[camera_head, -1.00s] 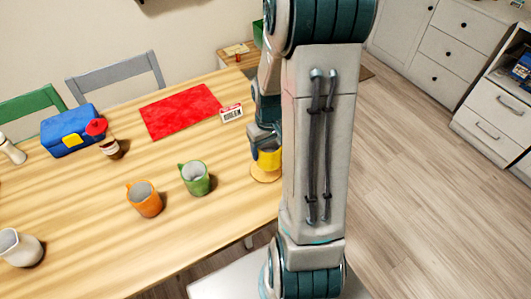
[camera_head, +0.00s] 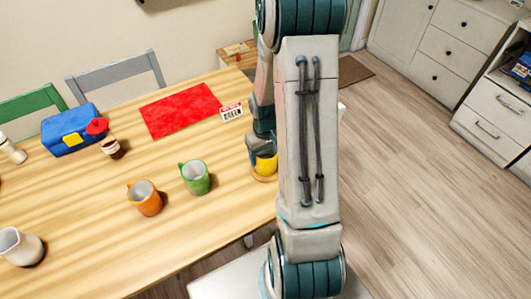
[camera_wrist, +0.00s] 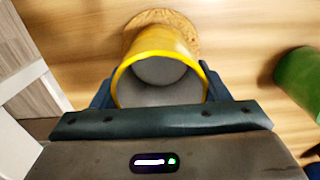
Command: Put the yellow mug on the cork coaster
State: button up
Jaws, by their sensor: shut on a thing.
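The yellow mug (camera_head: 266,163) is between the fingers of my gripper (camera_head: 255,152) near the right edge of the table, partly hidden by my arm. In the wrist view the yellow mug (camera_wrist: 162,48) shows its open rim, and the fingers of my gripper (camera_wrist: 160,92) are shut on it from both sides. The cork coaster (camera_head: 263,177) is a round tan disc under the mug; in the wrist view the coaster (camera_wrist: 180,22) shows just beyond the mug's base. I cannot tell whether the base touches the coaster.
A green mug (camera_head: 195,178) and an orange mug (camera_head: 145,198) stand to the left. A white jug (camera_head: 19,247), a blue box (camera_head: 69,130), a red mat (camera_head: 181,110) and a small sign (camera_head: 231,112) are also on the table (camera_head: 95,220). The table's edge lies close by.

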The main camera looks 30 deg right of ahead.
jog(key=o, duration=1.2)
jog(key=shift+f, duration=0.1)
jog(key=shift+o, duration=0.2)
notch_tip(320, 180, up, 12)
jog(key=s+a+r+t, duration=0.3)
jog(key=s+a+r, duration=0.8)
jog(key=s+a, duration=0.1)
jog(key=shift+s+r, duration=0.35)
jog(key=shift+s, duration=0.2)
